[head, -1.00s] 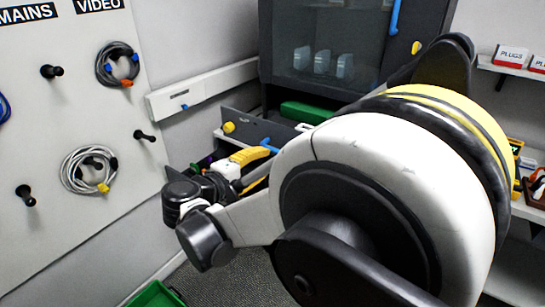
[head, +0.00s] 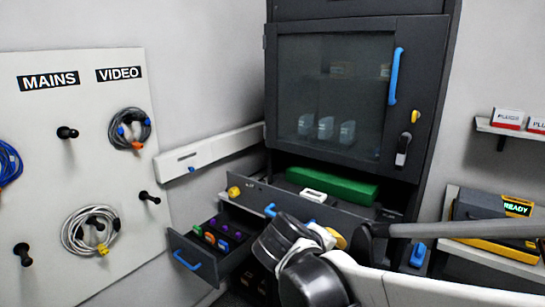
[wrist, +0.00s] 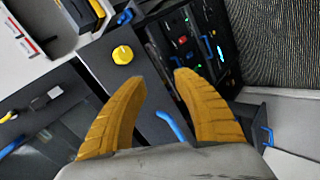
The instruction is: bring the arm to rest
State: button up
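My arm (head: 395,282) reaches in from the lower right of the head view, with its dark wrist joint (head: 312,275) at the bottom middle. My gripper is mostly hidden behind the wrist there; only a bit of yellow finger (head: 336,238) shows. In the wrist view my gripper (wrist: 160,78) has its two yellow fingers apart, with nothing between the tips. Beyond them lies a dark drawer front with a blue handle (wrist: 172,126) and a yellow knob (wrist: 123,54).
A lower drawer (head: 205,265) with coloured parts is also open. Coiled cables (head: 91,230) hang on the pegboard (head: 60,130) at left. A yellow-black device (head: 495,228) reads READY at right.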

jog(key=s+d+f+m+y, duration=0.1)
jog(key=s+d+m+y, duration=0.2)
jog(key=s, duration=0.5)
jog(key=s+d+f+m+y, duration=0.2)
jog(key=s+m+y, duration=0.1)
jog(key=s, duration=0.5)
jog(key=shift+s+d+f+m+g, duration=0.3)
jog(key=shift+s+d+m+g, duration=0.1)
jog(key=shift+m, duration=0.2)
